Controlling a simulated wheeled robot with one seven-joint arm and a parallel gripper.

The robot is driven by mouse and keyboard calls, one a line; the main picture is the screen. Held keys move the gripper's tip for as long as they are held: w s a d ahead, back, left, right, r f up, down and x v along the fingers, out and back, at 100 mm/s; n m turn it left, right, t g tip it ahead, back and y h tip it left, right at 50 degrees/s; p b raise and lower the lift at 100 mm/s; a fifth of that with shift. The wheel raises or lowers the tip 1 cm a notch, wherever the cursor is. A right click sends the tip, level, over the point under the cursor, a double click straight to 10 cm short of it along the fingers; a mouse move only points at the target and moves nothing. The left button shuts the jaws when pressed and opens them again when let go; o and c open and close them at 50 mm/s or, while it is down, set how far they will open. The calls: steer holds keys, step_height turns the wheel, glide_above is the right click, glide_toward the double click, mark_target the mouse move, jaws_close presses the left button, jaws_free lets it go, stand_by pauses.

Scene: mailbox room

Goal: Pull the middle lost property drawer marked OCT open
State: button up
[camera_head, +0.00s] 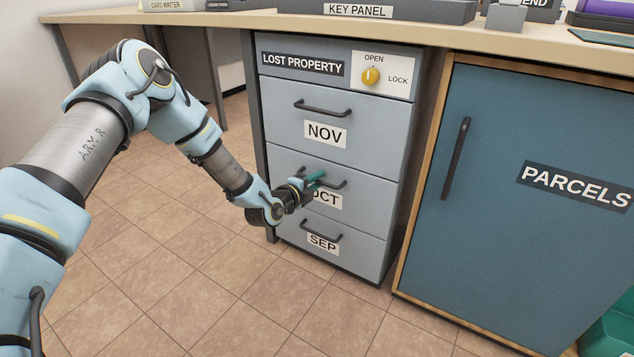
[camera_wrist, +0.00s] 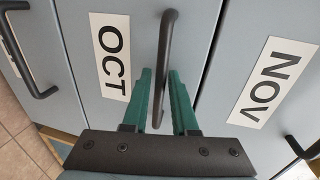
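The grey OCT drawer (camera_head: 283,160) is the middle of three under the LOST PROPERTY sign. Its front looks flush with the drawers above and below. Its dark bar handle (camera_head: 340,186) is partly hidden behind my gripper (camera_head: 314,180). In the wrist view the OCT label (camera_wrist: 110,55) is at the left of the handle (camera_wrist: 167,50). My gripper (camera_wrist: 160,75) has its green fingers on both sides of that bar, with narrow gaps visible, so it looks open around the handle. Whether the fingertips touch the drawer front is unclear.
The NOV drawer (camera_head: 370,112) is above and the SEP drawer (camera_head: 362,250) below, both shut. The yellow knob (camera_head: 371,76) has its mark upright, towards OPEN. The blue PARCELS door (camera_head: 500,240) stands at the right. The tiled floor (camera_head: 200,300) in front is clear.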

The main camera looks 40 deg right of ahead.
jaws_close()
stand_by(1.4)
